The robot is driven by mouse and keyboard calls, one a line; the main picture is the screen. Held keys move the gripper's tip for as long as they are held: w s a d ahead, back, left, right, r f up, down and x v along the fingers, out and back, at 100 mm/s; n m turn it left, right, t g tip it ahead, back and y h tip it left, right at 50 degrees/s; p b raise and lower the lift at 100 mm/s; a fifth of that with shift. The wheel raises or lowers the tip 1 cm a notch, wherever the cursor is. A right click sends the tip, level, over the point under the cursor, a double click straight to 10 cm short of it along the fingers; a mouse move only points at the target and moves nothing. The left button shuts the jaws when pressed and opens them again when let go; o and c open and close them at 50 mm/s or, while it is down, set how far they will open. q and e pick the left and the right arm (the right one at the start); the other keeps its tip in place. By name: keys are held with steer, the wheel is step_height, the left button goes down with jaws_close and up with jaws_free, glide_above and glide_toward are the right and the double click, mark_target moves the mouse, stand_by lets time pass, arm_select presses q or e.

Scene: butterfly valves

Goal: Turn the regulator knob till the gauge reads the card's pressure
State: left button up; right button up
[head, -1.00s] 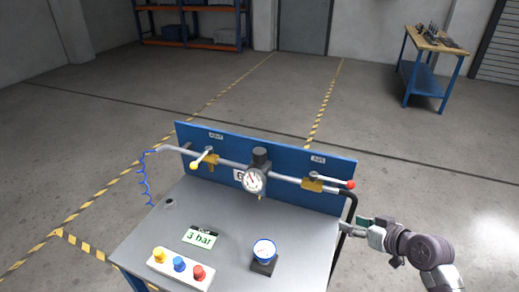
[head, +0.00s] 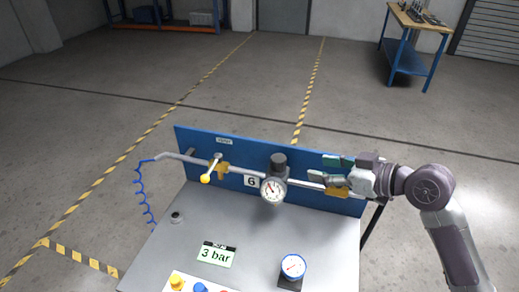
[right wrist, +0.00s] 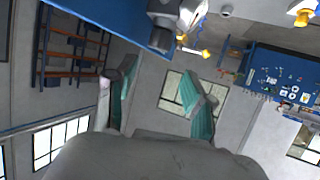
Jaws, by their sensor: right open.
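The regulator's dark knob (head: 278,161) stands upright on the pipe at the middle of the blue panel. Its round white gauge (head: 272,190) faces me just below; the exact reading is too small to tell. The card (head: 216,254) on the bench top reads "3 bar". My right gripper (head: 318,170) is open and empty, to the right of the knob and apart from it, in front of the panel's right part. Its two green-padded fingers (right wrist: 158,80) stand apart in the right wrist view. My left gripper is not in view.
A yellow-tipped valve lever (head: 206,178) is on the pipe's left part. The right valve (head: 335,190) is partly hidden by my right gripper. A second round dial (head: 292,266) stands on the bench top (head: 185,240). Coloured buttons (head: 177,283) sit at the front edge.

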mark_target(283, 160)
steer(key=p+x, duration=0.2)
steer(key=x, duration=0.4)
steer(key=p+x, duration=0.1)
steer(key=x, duration=0.5)
steer(key=shift+w+a+r+p, duration=0.1)
steer(key=shift+w+a+p, duration=0.2)
steer(key=shift+a+p, duration=0.1)
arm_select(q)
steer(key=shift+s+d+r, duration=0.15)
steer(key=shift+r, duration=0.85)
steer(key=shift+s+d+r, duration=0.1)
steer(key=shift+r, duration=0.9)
arm_select(e)
steer(key=shift+w+a+f, duration=0.35)
